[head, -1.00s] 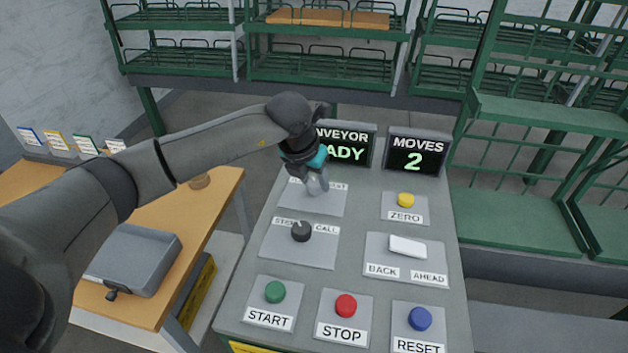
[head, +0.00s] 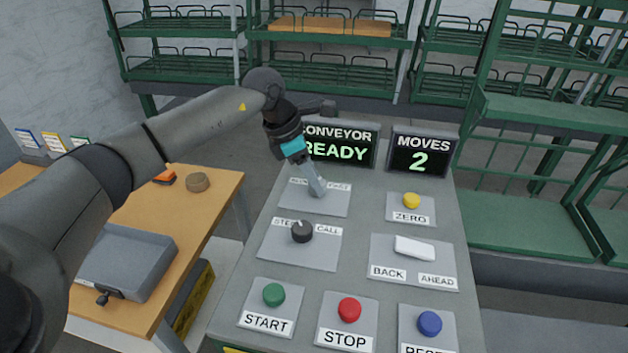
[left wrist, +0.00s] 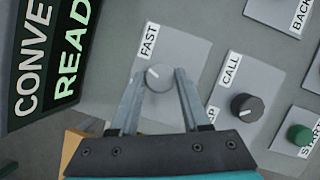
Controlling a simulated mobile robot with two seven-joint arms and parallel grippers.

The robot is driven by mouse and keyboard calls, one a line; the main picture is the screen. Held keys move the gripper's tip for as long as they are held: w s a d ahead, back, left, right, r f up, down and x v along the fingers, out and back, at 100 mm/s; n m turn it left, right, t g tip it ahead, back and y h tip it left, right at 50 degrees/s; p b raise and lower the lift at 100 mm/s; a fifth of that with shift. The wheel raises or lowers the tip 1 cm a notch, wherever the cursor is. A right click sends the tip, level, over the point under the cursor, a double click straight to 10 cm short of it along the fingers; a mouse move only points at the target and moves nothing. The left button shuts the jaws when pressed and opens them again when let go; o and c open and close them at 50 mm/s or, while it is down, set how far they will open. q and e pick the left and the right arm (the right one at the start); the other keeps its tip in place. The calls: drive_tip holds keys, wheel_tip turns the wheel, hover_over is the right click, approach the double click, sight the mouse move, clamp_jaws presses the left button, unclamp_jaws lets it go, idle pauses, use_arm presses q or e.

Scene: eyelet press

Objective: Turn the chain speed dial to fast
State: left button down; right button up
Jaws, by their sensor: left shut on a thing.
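The chain speed dial is a small grey knob (left wrist: 158,77) with a light mark on its face, seen in the left wrist view. It sits on a grey plate (head: 330,206) at the upper left of the console. The FAST label (left wrist: 148,41) is beside it; the label on its other side is partly hidden. My left gripper (head: 318,190) reaches down onto this plate and hides the dial in the head view. In the left wrist view its two fingers (left wrist: 158,74) are on either side of the dial, shut on it. The exact dial angle is hard to tell. My right gripper is out of view.
The STEP/CALL knob (head: 302,231) is just below on the console. START (head: 274,295), STOP (head: 349,309), RESET (head: 429,323) and ZERO (head: 411,201) buttons and a white rocker (head: 414,248) surround it. The conveyor screen (head: 343,146), reading READY, stands close behind the gripper.

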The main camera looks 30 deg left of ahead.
use_arm(q)
drive_tip(key=shift+w+m+g+h+b, duration=0.1)
drive_tip(key=shift+m+g+h+b, duration=0.25)
drive_tip(key=shift+m, duration=0.85)
drive_tip(key=shift+c, duration=1.8)
unclamp_jaws()
drive_tip(key=p+v, duration=0.1)
drive_tip(key=v, duration=1.4)
drive_tip(key=shift+r+p, duration=0.2)
drive_tip(key=shift+p, duration=0.1)
drive_tip(key=shift+w+r, duration=0.1)
drive_tip(key=shift+w, duration=0.05)
